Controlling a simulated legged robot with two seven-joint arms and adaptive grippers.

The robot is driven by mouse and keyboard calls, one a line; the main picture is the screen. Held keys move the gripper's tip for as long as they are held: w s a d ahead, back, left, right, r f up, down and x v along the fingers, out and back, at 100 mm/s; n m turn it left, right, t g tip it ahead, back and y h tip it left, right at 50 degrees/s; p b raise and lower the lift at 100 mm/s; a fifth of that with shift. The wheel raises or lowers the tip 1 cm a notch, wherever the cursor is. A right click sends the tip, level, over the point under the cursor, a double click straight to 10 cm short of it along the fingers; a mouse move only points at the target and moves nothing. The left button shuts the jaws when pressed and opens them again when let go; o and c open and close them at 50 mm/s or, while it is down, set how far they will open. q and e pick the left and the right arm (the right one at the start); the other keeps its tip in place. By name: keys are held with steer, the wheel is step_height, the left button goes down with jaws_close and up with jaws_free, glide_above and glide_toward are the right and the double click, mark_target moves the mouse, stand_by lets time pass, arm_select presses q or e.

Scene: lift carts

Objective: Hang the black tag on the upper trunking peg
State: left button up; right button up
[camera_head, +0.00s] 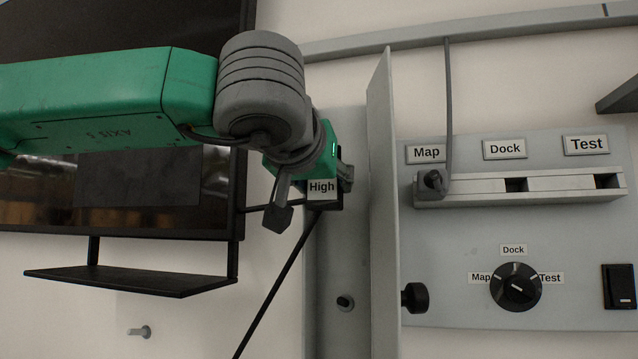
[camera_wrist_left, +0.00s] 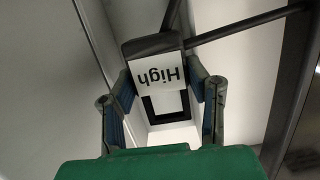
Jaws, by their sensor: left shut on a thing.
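The black tag (camera_head: 322,187) carries a white "High" label and sits at the tip of my left gripper (camera_head: 343,177), in front of the grey trunking (camera_head: 337,245). In the left wrist view the tag (camera_wrist_left: 151,46) is between the two fingers of my left gripper (camera_wrist_left: 160,82), with its label upside down and a black frame around an opening below it. My left gripper is shut on the tag. The upper trunking peg cannot be made out; the gripper and tag cover that part. A lower peg (camera_head: 345,302) shows on the trunking. My right gripper is not in view.
A tall grey door-like panel (camera_head: 382,210) stands out just right of the tag. Beyond it is a control board (camera_head: 450,290) with a lever slot and a dial (camera_head: 516,287). A dark screen and black shelf (camera_head: 130,280) are left. Thin black rods run by the tag.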

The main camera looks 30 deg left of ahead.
arm_select(q)
steer(key=shift+d+r, duration=0.15)
steer(key=shift+d, duration=0.1)
steer(key=shift+a+f, duration=0.2)
steer(key=shift+a, duration=1.05)
steer(key=shift+w+d+r, duration=0.1)
steer(key=shift+w+d, duration=0.1)
steer(key=shift+d, duration=0.75)
steer(key=shift+w+d+r, duration=0.1)
steer(key=shift+w+d, duration=0.1)
steer(key=shift+d, duration=0.75)
steer(key=shift+w+a+f, duration=0.15)
steer(key=shift+a, duration=0.55)
steer(key=shift+d, duration=0.65)
steer(key=shift+w+d, duration=0.15)
steer(key=shift+w, duration=0.05)
steer(key=shift+w+a, duration=0.2)
steer(key=shift+w, duration=0.15)
steer(key=shift+w+a, duration=0.65)
steer(key=shift+a, duration=0.25)
steer(key=w, duration=0.3)
steer(key=shift+a+r, duration=0.2)
steer(key=shift+r, duration=0.1)
steer(key=shift+c, duration=0.6)
